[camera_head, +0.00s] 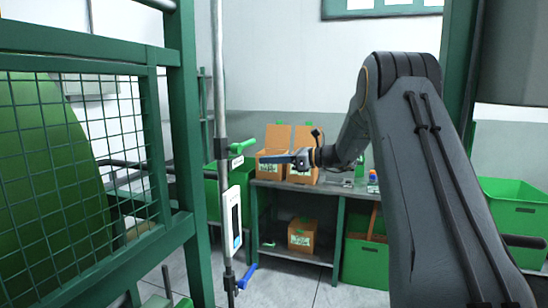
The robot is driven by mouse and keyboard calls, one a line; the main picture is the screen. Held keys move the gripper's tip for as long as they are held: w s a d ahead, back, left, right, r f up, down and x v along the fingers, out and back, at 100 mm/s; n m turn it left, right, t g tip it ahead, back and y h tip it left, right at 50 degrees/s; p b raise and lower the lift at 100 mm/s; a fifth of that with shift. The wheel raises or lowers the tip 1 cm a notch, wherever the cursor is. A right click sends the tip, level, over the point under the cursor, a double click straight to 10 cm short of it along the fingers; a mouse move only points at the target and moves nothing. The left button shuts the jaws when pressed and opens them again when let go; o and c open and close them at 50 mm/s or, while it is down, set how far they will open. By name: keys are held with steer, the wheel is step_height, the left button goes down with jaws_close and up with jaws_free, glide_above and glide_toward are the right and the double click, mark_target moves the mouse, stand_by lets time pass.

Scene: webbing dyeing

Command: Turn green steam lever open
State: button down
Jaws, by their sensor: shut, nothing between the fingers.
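The green steam lever (243,146) sticks out to the right from a vertical grey pipe, slightly tilted, with a small white label just below it. My gripper (268,159) reaches in from the right with its fingers pointing left. The fingers look shut and empty. In the picture they are a little right of and below the green lever, with a small gap between. I cannot tell the depth between them.
A blue lever (247,276) sits low on the same pipe. A green-framed mesh guard (110,125) fills the left. Behind my gripper stands a bench (292,252) with cardboard boxes (275,141). Green bins (366,262) stand beside it.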

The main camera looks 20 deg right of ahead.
mark_target(247, 144)
steer(key=w+a+r+p, duration=0.3)
steer(key=a, duration=0.1)
steer(key=shift+p, duration=0.4)
steer(key=shift+r, duration=0.1)
stand_by(0.3)
